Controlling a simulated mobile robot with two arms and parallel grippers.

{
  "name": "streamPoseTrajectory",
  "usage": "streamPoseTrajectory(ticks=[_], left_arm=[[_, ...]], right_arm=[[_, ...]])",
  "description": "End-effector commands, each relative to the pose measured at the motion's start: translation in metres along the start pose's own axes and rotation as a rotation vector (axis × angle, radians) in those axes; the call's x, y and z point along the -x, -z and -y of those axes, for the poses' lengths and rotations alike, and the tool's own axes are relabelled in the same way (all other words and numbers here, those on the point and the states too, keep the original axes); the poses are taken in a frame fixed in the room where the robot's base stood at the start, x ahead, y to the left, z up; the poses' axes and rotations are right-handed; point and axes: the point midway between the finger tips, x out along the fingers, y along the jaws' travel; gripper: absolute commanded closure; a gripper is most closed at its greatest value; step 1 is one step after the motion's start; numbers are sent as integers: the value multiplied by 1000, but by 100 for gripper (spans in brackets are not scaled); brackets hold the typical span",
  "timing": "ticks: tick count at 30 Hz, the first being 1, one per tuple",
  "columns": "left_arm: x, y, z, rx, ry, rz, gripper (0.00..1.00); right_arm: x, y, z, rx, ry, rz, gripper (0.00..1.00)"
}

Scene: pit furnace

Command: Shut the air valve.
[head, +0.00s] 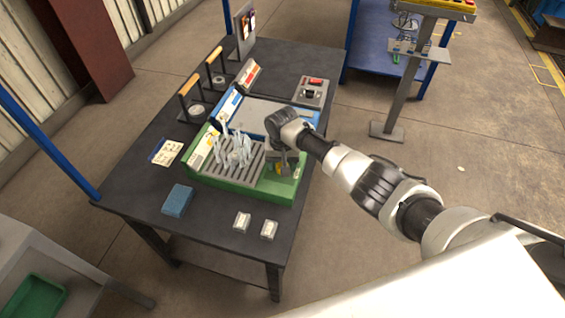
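A green unit (222,180) with a slatted grey top stands on the dark table (140,190). A small yellow part (279,168) shows at its right end, close to my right gripper. It may be the air valve's handle, but I cannot tell for sure. My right gripper (283,166) points down over that end, and its wrist hides part of the area. I cannot tell whether its fingers are open, or whether they touch the yellow part. My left gripper is out of view.
Pale, glassy pieces (233,150) stand on the slats. Behind are a blue unit (232,103), two orange-handled stands (190,84) (214,54) and a grey switch box (314,91). A blue block (177,200) and two small pale blocks (242,222) (269,229) lie in front.

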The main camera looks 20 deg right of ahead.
Motion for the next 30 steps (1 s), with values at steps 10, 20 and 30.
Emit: streamPoseTrajectory(ticks=[10,20,30], left_arm=[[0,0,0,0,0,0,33],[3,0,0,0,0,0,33],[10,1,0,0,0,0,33]], right_arm=[[0,0,0,1,0,0,83],[1,0,1,82,0,-1,83],[2,0,2,354,1,-1,83]])
